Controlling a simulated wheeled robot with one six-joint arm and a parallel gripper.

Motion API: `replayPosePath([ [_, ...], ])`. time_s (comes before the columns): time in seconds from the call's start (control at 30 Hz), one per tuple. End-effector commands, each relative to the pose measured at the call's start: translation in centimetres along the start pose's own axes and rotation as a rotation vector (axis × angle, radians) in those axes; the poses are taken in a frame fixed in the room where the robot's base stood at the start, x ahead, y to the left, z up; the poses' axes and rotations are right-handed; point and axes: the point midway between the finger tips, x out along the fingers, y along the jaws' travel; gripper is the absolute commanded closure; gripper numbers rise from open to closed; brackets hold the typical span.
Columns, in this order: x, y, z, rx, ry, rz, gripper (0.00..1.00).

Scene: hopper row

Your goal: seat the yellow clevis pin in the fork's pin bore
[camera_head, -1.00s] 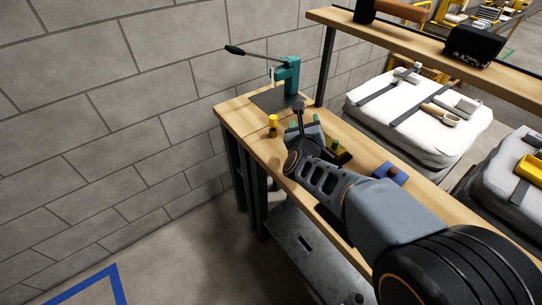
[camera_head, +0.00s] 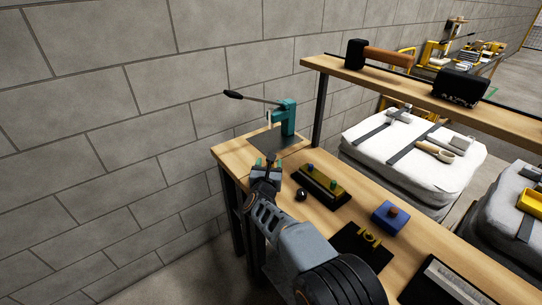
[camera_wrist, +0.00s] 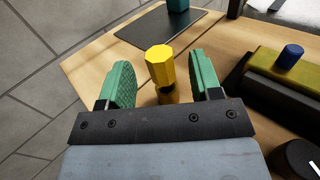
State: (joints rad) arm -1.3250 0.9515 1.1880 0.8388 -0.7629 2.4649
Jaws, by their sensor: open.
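The yellow clevis pin (camera_wrist: 160,66) stands upright with its faceted yellow head up, a darker brassy part (camera_wrist: 168,96) below it, near the bench's left end. In the wrist view it shows between the two green finger pads of my gripper (camera_wrist: 166,82). The pads are wide apart, with a visible gap on each side of the pin. In the head view my gripper (camera_head: 267,165) is over the bench's left end, and I cannot make out the pin there. I cannot surely identify the fork; a black plate (camera_head: 350,243) carries small yellow pieces (camera_head: 370,238).
A black tray with an olive block (camera_head: 318,180) holding blue and green pegs is right of my gripper. A dark round knob (camera_head: 301,194) lies nearer. A teal lever press (camera_head: 285,117) stands behind on a dark mat. A blue block (camera_head: 390,216) sits farther right.

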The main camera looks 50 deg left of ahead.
Motion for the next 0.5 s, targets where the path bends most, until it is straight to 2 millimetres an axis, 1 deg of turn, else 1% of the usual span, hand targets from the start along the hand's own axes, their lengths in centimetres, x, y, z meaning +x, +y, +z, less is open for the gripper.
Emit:
replayPosePath([
  [0.03,0.8,-0.1,0.1,0.001,-0.001,-0.002,0.42],
  [0.1,1.7,-0.1,0.1,0.0,-0.001,-0.001,0.42],
  [0.2,2.7,0.0,0.0,0.0,0.0,-0.001,0.42],
  [0.33,3.6,0.0,0.0,0.0,0.0,-0.001,0.42],
  [0.5,4.2,-0.1,0.0,0.0,-0.001,-0.001,0.42],
])
